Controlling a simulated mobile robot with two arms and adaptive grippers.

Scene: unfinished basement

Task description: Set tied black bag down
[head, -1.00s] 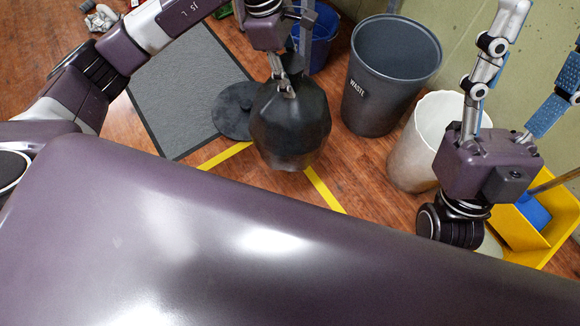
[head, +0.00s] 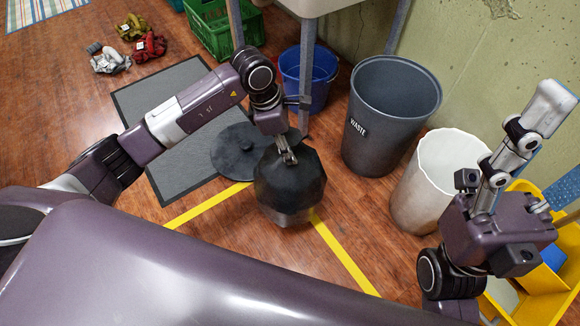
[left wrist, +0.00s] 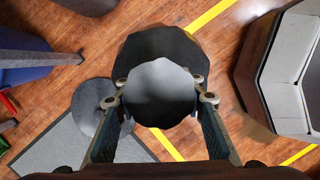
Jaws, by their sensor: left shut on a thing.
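The tied black bag (head: 290,185) is a dark, rounded, faceted bundle in the middle of the head view, over the corner of the yellow floor tape. My left gripper (head: 288,157) is shut on its top from above. In the left wrist view the bag's pale-lit top (left wrist: 160,92) sits between the two fingers (left wrist: 160,98), with the darker body below. The bag hangs upright close to the floor; I cannot tell whether its underside touches. My right gripper (head: 552,145) is at the right with its fingers spread and nothing between them.
A grey waste bin (head: 385,115), a white bin (head: 432,185) and a yellow mop bucket (head: 545,290) stand to the right. A round dark lid (head: 235,152) lies beside the bag on a grey mat (head: 165,100). A blue bucket (head: 310,75) is behind. Floor in front is clear.

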